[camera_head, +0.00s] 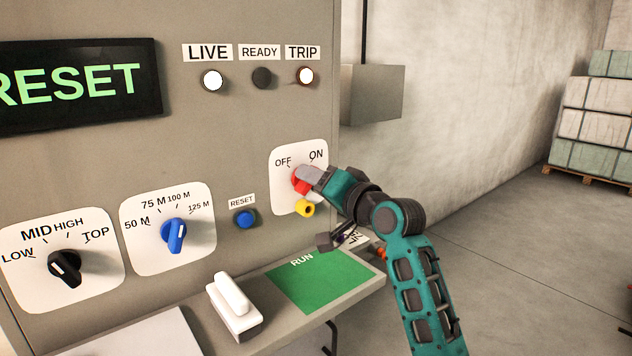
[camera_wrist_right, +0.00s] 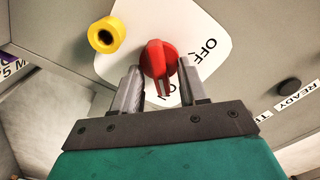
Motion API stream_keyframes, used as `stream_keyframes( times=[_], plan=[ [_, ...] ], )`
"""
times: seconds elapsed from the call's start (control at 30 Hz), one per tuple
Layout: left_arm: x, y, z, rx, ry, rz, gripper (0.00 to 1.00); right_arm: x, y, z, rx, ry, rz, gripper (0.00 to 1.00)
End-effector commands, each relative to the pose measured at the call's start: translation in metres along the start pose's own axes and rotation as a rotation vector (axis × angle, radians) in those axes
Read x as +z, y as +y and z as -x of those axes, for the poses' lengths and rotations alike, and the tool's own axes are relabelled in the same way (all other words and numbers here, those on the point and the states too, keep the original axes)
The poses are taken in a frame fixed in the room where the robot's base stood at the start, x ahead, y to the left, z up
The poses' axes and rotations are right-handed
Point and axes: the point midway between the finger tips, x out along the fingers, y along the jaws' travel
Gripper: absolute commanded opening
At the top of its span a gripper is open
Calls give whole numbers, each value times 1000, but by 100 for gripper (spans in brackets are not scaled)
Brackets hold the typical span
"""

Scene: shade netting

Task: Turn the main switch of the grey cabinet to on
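The grey cabinet (camera_head: 225,135) fills the left and middle of the head view. Its main switch, a red rotary handle (camera_wrist_right: 158,62), sits on a white plate (camera_head: 284,158) marked OFF and ON. My right gripper (camera_head: 307,176) is at the switch and partly hides it in the head view. In the right wrist view, its two fingers (camera_wrist_right: 158,82) stand apart on either side of the red handle, with the handle's ridge between them; contact is not clear. The handle's exact angle is hard to tell. My left gripper is not in view.
A yellow round part (camera_head: 306,209) sits just below the switch. The display (camera_head: 75,85) reads RESET. The LIVE lamp (camera_head: 212,80) and TRIP lamp (camera_head: 305,76) look bright; READY (camera_head: 262,77) is dark. A shelf with a green RUN panel (camera_head: 320,283) juts out below.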

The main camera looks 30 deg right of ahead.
Motion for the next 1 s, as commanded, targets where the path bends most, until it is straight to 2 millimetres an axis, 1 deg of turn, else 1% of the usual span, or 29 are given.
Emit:
stream_keyframes(
  times=[0.23, 0.37, 0.47, 0.7, 0.8, 0.9, 1.0],
  plan=[
    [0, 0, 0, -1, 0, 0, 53, -1, 0, 2, 0, 2, 2, 43],
    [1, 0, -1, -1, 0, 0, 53, 0, 1, 15, 1, 1, 4, 43],
    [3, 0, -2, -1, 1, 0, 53, 0, 1, 32, 1, 2, 5, 43],
    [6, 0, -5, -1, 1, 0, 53, 1, 1, 85, 2, 0, 6, 43],
    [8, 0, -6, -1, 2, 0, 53, 1, 1, 103, 1, 0, 4, 43],
    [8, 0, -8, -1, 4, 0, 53, 1, 1, 117, 2, 0, 2, 43],
    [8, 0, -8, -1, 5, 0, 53, 0, 0, 125, 1, 0, 2, 43]
  ],
)
